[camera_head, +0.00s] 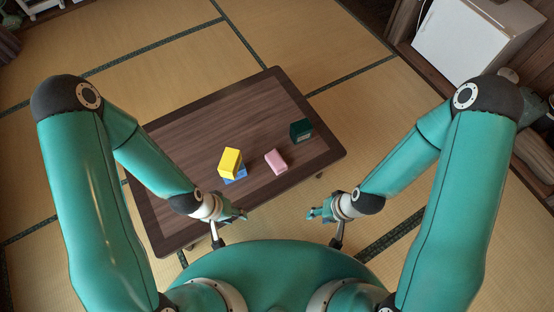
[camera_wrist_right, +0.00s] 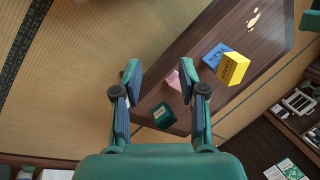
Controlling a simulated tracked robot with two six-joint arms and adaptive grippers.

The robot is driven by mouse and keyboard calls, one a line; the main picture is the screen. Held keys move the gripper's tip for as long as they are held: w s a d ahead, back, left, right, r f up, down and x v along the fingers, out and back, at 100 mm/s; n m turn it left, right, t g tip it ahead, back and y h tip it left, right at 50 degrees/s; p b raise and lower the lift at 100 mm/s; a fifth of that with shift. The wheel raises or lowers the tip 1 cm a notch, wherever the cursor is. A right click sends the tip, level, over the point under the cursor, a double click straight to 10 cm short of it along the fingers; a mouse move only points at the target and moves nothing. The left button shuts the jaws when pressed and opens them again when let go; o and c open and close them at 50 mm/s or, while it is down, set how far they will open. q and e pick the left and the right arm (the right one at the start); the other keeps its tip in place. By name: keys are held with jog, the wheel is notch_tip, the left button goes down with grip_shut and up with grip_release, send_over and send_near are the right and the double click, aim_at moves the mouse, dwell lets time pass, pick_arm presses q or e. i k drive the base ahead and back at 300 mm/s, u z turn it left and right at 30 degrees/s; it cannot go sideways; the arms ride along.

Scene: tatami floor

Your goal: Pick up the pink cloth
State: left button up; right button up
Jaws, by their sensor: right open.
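The pink cloth (camera_head: 276,161) is a small folded block lying on the dark wooden table, right of centre, in the head view. It also shows in the right wrist view (camera_wrist_right: 173,81), partly hidden behind a finger. My right gripper (camera_head: 318,213) is open and empty, off the table's near right corner and apart from the cloth. In the right wrist view its two fingers (camera_wrist_right: 160,76) are spread, with the cloth visible beyond the gap. My left gripper (camera_head: 236,214) is by the table's near edge, below the yellow block; its finger opening is unclear.
On the low table (camera_head: 185,135), a yellow block (camera_head: 230,162) rests against or on a blue one (camera_head: 236,176), left of the cloth. A dark green box (camera_head: 300,131) stands behind it to the right. The table's left half is clear. A white cabinet (camera_head: 470,42) stands far right.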

aim_at(278, 164)
jog(key=u, duration=0.7)
jog(key=k, duration=2.15)
jog(key=z, duration=0.75)
jog(key=i, duration=0.95)
jog(key=u, duration=0.05)
